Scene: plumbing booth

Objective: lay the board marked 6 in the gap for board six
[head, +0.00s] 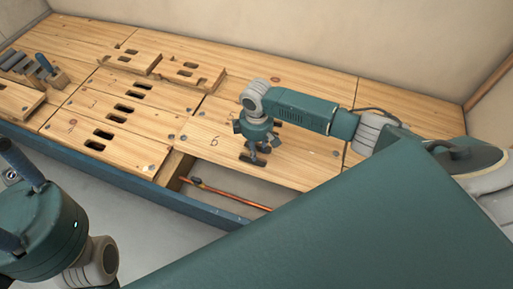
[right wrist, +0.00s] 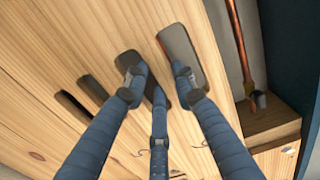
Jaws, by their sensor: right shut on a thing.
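The pale wooden board marked 6 (head: 300,163) lies near level with the boards around it. I cannot tell whether it rests on something or hangs slightly above. My right gripper (head: 254,160) is on this board, its ribbed fingers (right wrist: 155,82) at the dark hand slots and shut on the wood there. The open gap (head: 222,176) shows along the board's front side, with a copper pipe (head: 235,196) inside; the board hides whatever is behind. My left gripper (head: 18,195) is at the lower left, apart from the boards and partly cut off; its opening is unclear.
Other slotted boards (head: 125,112) cover the deck to the left. Two loose-looking pieces (head: 188,75) lie on top at the back. A block with tools (head: 55,76) stands far left. A blue-green front rail (head: 120,178) edges the deck; walls close the back and right.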

